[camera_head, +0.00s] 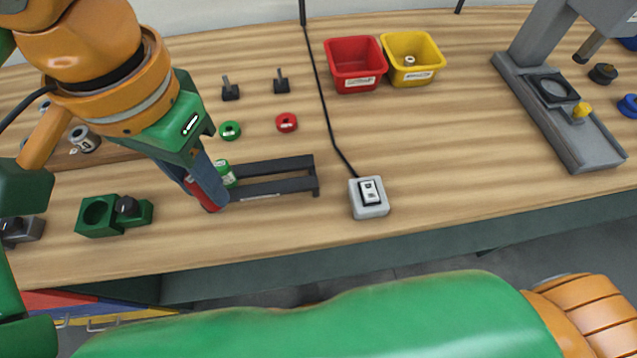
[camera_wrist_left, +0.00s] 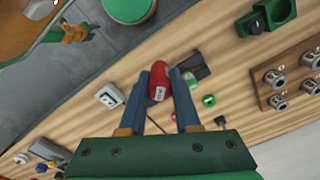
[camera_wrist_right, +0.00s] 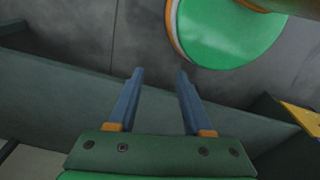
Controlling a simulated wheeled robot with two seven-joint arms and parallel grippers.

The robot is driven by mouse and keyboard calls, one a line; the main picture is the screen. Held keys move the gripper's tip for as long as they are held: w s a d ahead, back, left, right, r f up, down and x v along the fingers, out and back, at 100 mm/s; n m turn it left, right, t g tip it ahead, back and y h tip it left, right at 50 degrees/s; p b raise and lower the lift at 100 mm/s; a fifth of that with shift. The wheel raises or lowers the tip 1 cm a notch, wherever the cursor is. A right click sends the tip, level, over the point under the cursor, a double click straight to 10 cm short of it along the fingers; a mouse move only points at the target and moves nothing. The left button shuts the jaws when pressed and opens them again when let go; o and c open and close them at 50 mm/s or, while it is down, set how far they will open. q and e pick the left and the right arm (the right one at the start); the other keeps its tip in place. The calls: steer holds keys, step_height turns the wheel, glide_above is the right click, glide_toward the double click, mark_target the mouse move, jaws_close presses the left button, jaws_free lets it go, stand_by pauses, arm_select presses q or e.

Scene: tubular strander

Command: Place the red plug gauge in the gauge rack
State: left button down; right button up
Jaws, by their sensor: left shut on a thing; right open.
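The red plug gauge (camera_head: 208,204) is held between the blue fingers of my left gripper (camera_head: 207,194). In the left wrist view the red gauge (camera_wrist_left: 158,88) sits between the two fingertips (camera_wrist_left: 160,78), its label facing the camera. The dark gauge rack (camera_head: 292,186) lies on the bench just right of the gripper. A green gauge (camera_head: 225,172) is at the rack's left end, partly hidden by the fingers. Whether the red gauge touches the rack cannot be told. My right gripper (camera_wrist_right: 160,76) is open and empty, over the floor beside the bench edge.
A grey switch box (camera_head: 369,198) with a cable stands right of the rack. A green ring (camera_head: 230,130) and a red ring (camera_head: 287,122) lie behind it. Red (camera_head: 354,64) and yellow (camera_head: 412,58) bins stand at the back. A green block (camera_head: 98,214) is at left.

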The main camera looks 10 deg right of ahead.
arm_select(q)
steer(key=shift+d+f, duration=0.25)
steer(key=shift+d, duration=0.1)
steer(key=w+d+f+p, duration=0.1)
steer(key=w+d+f, duration=0.1)
steer(key=w+f, duration=0.1)
steer(key=w+d+f+p, duration=0.2)
steer(key=w+f, duration=0.2)
steer(key=f, duration=0.1)
steer(key=w+d+f+p, duration=0.1)
steer(key=w+d+f, duration=0.2)
steer(key=f, duration=0.1)
steer(key=shift+w+d+f, duration=0.1)
steer(key=shift+w+f, duration=0.05)
steer(key=shift+w, duration=0.05)
steer(key=shift+f, duration=0.45)
steer(key=c, duration=0.6)
jaws_free()
arm_select(e)
steer(key=r, duration=0.2)
steer(key=a+r, duration=0.1)
steer(key=shift+w+r, duration=0.1)
steer(key=shift+r, duration=0.3)
